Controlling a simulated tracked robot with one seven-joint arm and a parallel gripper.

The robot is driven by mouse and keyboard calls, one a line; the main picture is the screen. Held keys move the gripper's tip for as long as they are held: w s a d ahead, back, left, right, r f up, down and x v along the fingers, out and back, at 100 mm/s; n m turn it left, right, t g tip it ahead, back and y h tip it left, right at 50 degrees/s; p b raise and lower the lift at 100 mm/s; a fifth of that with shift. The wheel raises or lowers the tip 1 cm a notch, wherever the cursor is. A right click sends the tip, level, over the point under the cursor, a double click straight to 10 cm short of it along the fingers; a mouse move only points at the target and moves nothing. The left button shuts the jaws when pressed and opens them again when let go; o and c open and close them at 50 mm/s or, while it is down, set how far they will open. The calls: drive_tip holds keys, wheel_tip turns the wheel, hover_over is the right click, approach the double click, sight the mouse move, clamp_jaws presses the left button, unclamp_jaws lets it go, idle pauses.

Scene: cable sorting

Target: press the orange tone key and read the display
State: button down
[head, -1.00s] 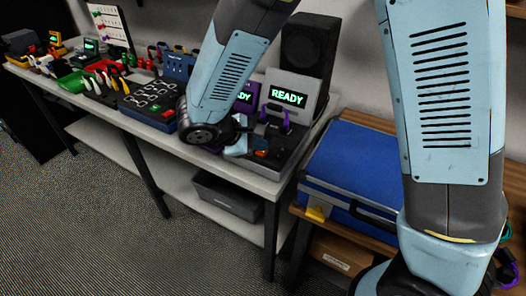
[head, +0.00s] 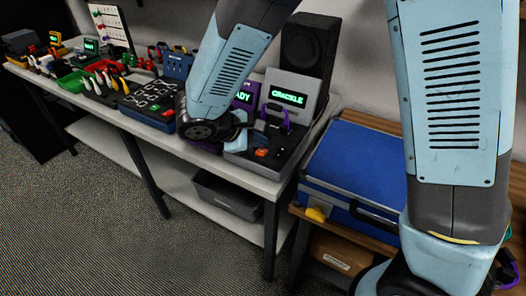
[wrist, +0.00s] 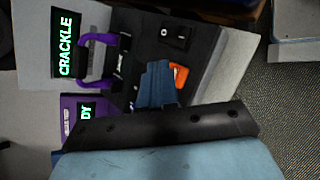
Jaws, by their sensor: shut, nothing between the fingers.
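The tester's display (head: 289,98) reads "CRACKLE" in green; it also shows sideways in the wrist view (wrist: 66,45). The orange tone key (head: 262,153) sits on the tester's dark base near its front edge. In the wrist view the orange key (wrist: 180,75) shows beside my fingertips, partly covered by them. My gripper (wrist: 158,70) is shut and empty, close over the base next to the key; I cannot tell whether it touches. In the head view my wrist hides part of the base. A purple cable (head: 276,112) is plugged in at the tester, below the display.
A second, purple-framed display (head: 244,97) stands left, partly hidden, its text ending "ADY". A black speaker (head: 309,50) stands behind. A blue case (head: 350,165) lies on the wooden bench at right. A dark panel (head: 160,100) and several tools lie left along the bench.

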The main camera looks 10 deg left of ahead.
sight(260, 152)
drive_tip(key=shift+r, duration=0.1)
drive_tip(key=shift+r, duration=2.5)
drive_tip(key=shift+w+d+r, duration=0.1)
drive_tip(key=shift+d, duration=0.05)
drive_tip(key=s+d+r+m+g+y, duration=0.2)
drive_tip(key=d+r+m, duration=0.4)
drive_tip(key=d, duration=0.7)
drive_tip(key=s+d+r+m+g+y, duration=0.15)
drive_tip(key=d+r+m, duration=0.45)
drive_tip(key=d, duration=0.6)
drive_tip(key=s+d+r+m+t+y, duration=0.3)
drive_tip(key=s+d+r+m, duration=0.1)
drive_tip(key=s+d+m, duration=0.1)
drive_tip(key=shift+s+d+m, duration=0.3)
drive_tip(key=shift+s+d, duration=0.35)
drive_tip(key=shift+s, duration=0.2)
